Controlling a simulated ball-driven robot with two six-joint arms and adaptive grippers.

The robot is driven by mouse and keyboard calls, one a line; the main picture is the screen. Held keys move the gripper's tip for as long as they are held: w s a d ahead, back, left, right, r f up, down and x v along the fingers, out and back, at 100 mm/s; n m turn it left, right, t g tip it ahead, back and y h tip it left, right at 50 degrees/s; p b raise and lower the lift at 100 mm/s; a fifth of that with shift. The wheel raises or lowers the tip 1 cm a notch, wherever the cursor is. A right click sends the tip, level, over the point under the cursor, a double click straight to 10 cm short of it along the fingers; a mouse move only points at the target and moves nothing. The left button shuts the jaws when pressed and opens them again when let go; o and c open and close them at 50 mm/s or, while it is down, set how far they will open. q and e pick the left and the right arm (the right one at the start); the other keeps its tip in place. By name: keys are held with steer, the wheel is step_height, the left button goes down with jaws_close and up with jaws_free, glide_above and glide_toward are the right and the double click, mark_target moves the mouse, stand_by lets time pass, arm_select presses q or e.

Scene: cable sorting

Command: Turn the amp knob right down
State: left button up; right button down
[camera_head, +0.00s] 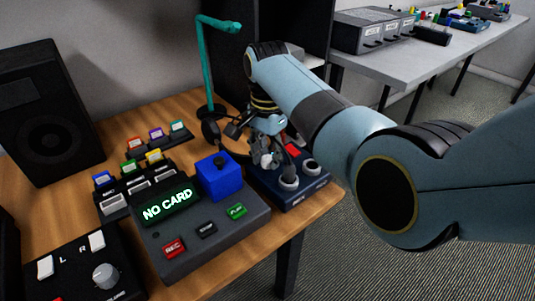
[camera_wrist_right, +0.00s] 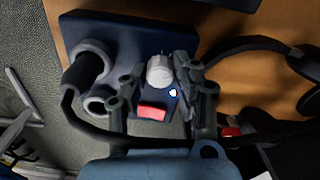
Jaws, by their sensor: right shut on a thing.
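The amp (camera_head: 297,196) is a dark blue box with grey sockets and a red patch, near the table's right edge. It also shows in the right wrist view (camera_wrist_right: 112,32). Its pale grey knob (camera_wrist_right: 159,71) sits between the fingers of my right gripper (camera_wrist_right: 157,76), which is shut on it. In the head view my right gripper (camera_head: 265,150) comes down over the amp's back part and hides the knob there. My left gripper is in neither view.
A recorder with a NO CARD screen (camera_head: 167,204) and a blue block (camera_head: 219,178) stand left of the amp. A teal stand (camera_head: 206,70) rises behind. Black headphones (camera_wrist_right: 262,43) lie beside the amp. A mixer (camera_head: 75,262) and a speaker (camera_head: 48,130) are at left.

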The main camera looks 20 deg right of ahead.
steer(key=n+p, duration=0.3)
steer(key=shift+r, duration=0.25)
steer(key=n+p, duration=0.2)
steer(key=n, duration=0.1)
steer(key=shift+n, duration=0.4)
steer(key=n+p, duration=0.2)
steer(key=n, duration=0.2)
steer(key=shift+f+n, duration=0.15)
steer(key=shift+n, duration=0.15)
steer(key=shift+w+n+p, duration=0.1)
steer(key=shift+n+p, duration=0.4)
steer(key=shift+n, duration=1.6)
steer(key=c, duration=1)
jaws_free()
steer(key=shift+f, duration=0.1)
